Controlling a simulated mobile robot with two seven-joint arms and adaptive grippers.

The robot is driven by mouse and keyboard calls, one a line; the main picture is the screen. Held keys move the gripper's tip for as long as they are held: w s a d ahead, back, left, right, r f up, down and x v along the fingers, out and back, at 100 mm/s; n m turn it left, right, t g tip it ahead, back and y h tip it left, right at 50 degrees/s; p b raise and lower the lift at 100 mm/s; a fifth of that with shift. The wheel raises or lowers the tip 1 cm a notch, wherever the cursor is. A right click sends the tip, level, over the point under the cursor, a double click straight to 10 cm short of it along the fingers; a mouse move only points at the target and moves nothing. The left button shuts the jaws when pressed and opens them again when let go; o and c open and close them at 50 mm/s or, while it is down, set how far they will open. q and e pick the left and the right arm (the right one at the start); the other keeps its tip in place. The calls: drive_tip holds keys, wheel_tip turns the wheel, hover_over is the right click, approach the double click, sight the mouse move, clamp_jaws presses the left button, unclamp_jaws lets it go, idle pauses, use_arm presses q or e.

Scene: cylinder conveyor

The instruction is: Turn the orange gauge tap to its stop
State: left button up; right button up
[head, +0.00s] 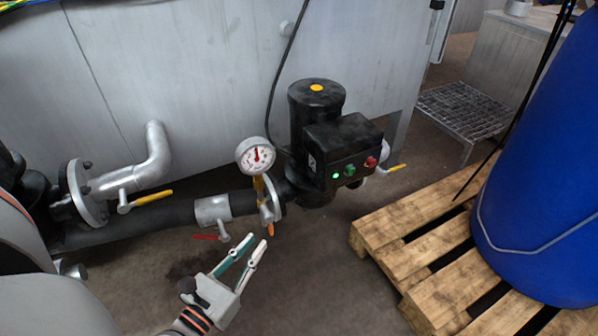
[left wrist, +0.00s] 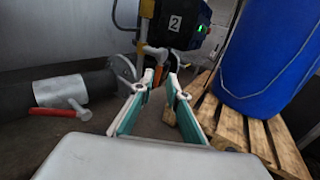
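The orange gauge tap (head: 270,229) is a small handle hanging down at the pipe flange, below the round white pressure gauge (head: 257,155). In the left wrist view the orange tap (left wrist: 157,76) shows between the fingertips, partly hidden by them. My left gripper (head: 256,241) has pale fingers with green pads; they are apart and point up toward the tap. In the head view the fingertips are just left of and below the tap, with no clear contact. In the left wrist view the gripper (left wrist: 160,82) is open, with nothing visibly clamped. My right gripper is not in view.
A red-handled valve (head: 222,236) sits on the pipe left of the tap, and a yellow-handled valve (head: 150,198) is further left. The black pump (head: 318,150) with lit buttons stands to the right. A wooden pallet (head: 400,225) carries a blue barrel (head: 545,170).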

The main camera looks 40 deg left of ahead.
sight(269, 227)
use_arm(q)
drive_tip(key=shift+w+a+f, duration=0.1)
drive_tip(key=shift+w+a, duration=0.2)
drive_tip(key=shift+w, duration=1)
drive_tip(key=shift+w+a+r, duration=0.1)
drive_tip(key=shift+w+a, duration=0.15)
drive_tip(key=shift+w, duration=1.05)
drive_tip(key=shift+w+a+f, duration=0.1)
drive_tip(key=shift+w+a, duration=0.2)
drive_tip(key=shift+w, duration=1)
clamp_jaws()
